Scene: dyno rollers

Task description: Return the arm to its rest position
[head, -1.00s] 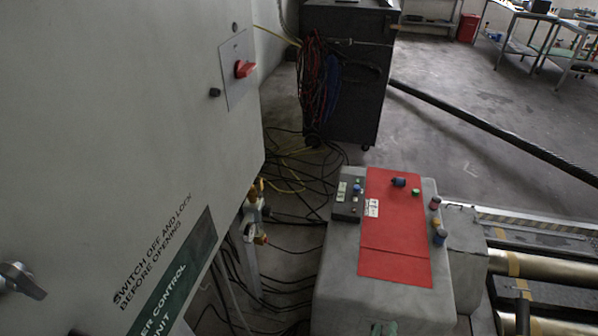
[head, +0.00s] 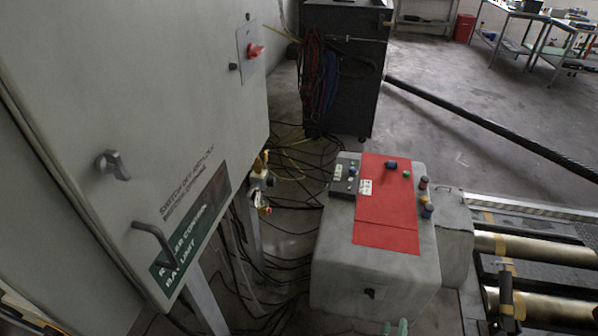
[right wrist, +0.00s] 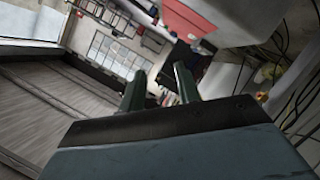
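My right gripper (head: 396,326) shows only as two green fingertips at the bottom edge of the head view, just in front of the grey control console (head: 335,268). In the right wrist view the two green fingers (right wrist: 160,84) stand apart with nothing between them, so it is open and empty. Most of the right arm is hidden below the head view. My left gripper and arm are not in view.
A large grey cabinet (head: 120,70) with a red switch (head: 255,51) and handles fills the left. The console has a red panel (head: 385,210). Metal rollers (head: 540,250) lie at right. Cables (head: 285,190) cover the floor beside the console; a dark trolley (head: 350,80) stands behind.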

